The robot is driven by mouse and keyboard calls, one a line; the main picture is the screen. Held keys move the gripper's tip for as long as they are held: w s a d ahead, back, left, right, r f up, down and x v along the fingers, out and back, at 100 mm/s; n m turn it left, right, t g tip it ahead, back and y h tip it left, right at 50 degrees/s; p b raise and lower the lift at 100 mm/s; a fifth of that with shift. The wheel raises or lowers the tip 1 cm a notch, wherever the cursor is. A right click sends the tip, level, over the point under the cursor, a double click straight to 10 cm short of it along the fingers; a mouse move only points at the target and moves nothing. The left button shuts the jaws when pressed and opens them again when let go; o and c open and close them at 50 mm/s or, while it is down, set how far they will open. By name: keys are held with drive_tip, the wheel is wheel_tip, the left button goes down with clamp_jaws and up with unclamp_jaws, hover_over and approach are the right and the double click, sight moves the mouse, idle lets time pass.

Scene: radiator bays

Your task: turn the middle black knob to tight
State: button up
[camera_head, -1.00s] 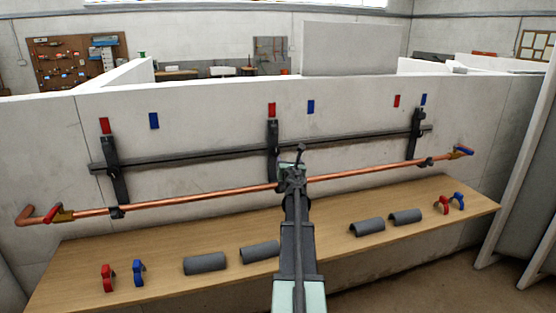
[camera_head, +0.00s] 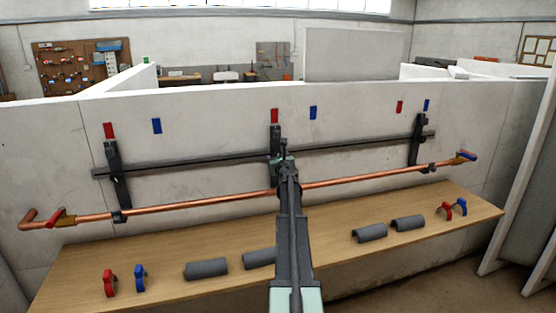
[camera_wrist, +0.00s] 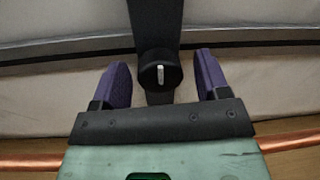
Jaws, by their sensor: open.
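The middle black knob (camera_wrist: 160,73) shows in the wrist view as a round dial with a white mark that stands nearly upright. It sits on the middle black bracket (camera_head: 274,134), below a red tag. My gripper (camera_wrist: 161,62) is open, with one purple finger on each side of the knob in the picture and a gap on both sides. I cannot tell whether the fingertips reach as deep as the knob. In the head view my gripper (camera_head: 281,152) is in front of the middle bracket and hides the knob.
A dark rail (camera_head: 190,158) runs along the wall. A copper pipe (camera_head: 200,203) runs below it, passing behind my arm. Black brackets stand at the left (camera_head: 117,175) and right (camera_head: 416,140). A wooden bench (camera_head: 110,255) holds grey half-shells and red and blue clips.

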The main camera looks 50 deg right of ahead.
drive_tip(key=shift+c, duration=0.3)
drive_tip(key=c, duration=0.9)
drive_tip(key=shift+o, duration=0.2)
